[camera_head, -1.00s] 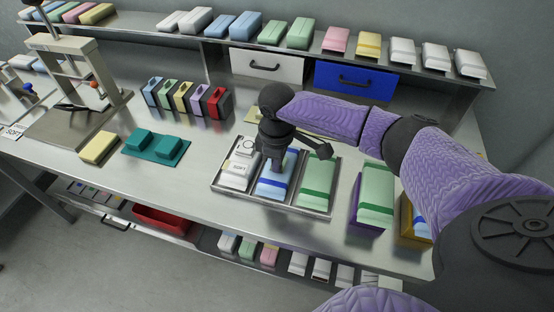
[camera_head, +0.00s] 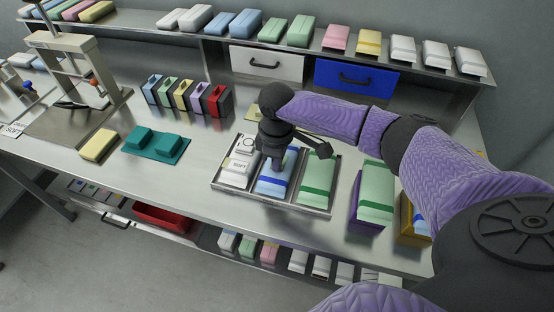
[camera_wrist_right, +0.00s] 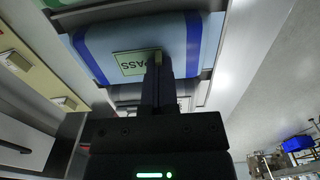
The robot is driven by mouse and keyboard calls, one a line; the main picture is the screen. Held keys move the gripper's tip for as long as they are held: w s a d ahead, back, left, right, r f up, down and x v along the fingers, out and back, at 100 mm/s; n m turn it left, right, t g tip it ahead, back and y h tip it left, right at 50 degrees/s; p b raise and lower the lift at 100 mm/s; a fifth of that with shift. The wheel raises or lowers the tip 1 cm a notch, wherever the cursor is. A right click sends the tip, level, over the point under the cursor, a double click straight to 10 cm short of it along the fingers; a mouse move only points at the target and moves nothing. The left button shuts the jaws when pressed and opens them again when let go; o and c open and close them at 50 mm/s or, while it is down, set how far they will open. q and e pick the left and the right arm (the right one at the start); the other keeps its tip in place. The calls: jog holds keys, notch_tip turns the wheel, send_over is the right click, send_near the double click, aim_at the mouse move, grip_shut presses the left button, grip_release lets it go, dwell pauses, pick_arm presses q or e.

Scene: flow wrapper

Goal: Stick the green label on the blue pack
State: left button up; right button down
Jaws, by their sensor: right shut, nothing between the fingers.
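The blue pack (camera_head: 273,187) lies in the metal tray (camera_head: 258,199), between a white pack (camera_head: 238,172) and a green pack (camera_head: 315,178). In the right wrist view the blue pack (camera_wrist_right: 95,48) has dark blue bands. A pale green label (camera_wrist_right: 131,65) reading "PASS" lies on its face, between the bands. My right gripper (camera_head: 277,163) is over the blue pack, pointing down. In the wrist view its shut, empty fingers (camera_wrist_right: 157,60) overlap the right end of the label; I cannot tell whether they touch it. My left gripper is not in view.
Coloured dispensers (camera_head: 186,97) stand behind the tray, and a teal holder (camera_head: 156,146) and yellow block (camera_head: 97,145) lie to the left. A green pack on a purple stand (camera_head: 373,195) is right of the tray. Bare table lies left of the tray.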

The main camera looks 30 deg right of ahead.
jog(key=c, duration=1.3)
grip_release()
jog(key=o, duration=0.5)
notch_tip(320, 180, up, 10)
jog(key=p, duration=0.3)
jog(key=shift+p, duration=0.4)
jog(key=shift+f, duration=0.1)
